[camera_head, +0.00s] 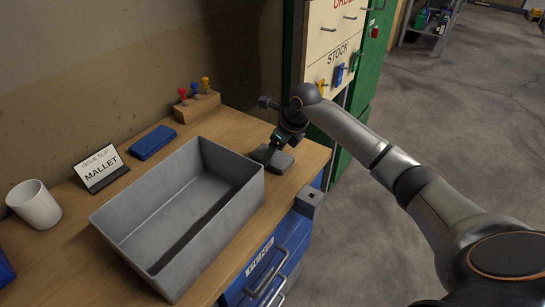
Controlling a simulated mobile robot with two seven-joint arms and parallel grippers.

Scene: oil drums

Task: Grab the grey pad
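The grey pad (283,162) lies on the wooden bench, just right of the grey tray near the bench's right end. My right arm comes in from the right, and its gripper (266,153) points down at the pad's left and upper side. The gripper is very close to the pad, but I cannot tell whether it touches it. The fingers are small, dark and partly overlapped by the wrist, so their opening is unclear. My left gripper is not in view.
A deep, empty grey tray (112,218) fills the bench's middle. Behind it are a blue pad (153,142), a stamp rack (197,106), a MALLET card (102,170) and a white mug (35,205). A cream and green cabinet (330,42) stands behind. Blue drawers (268,268) are below.

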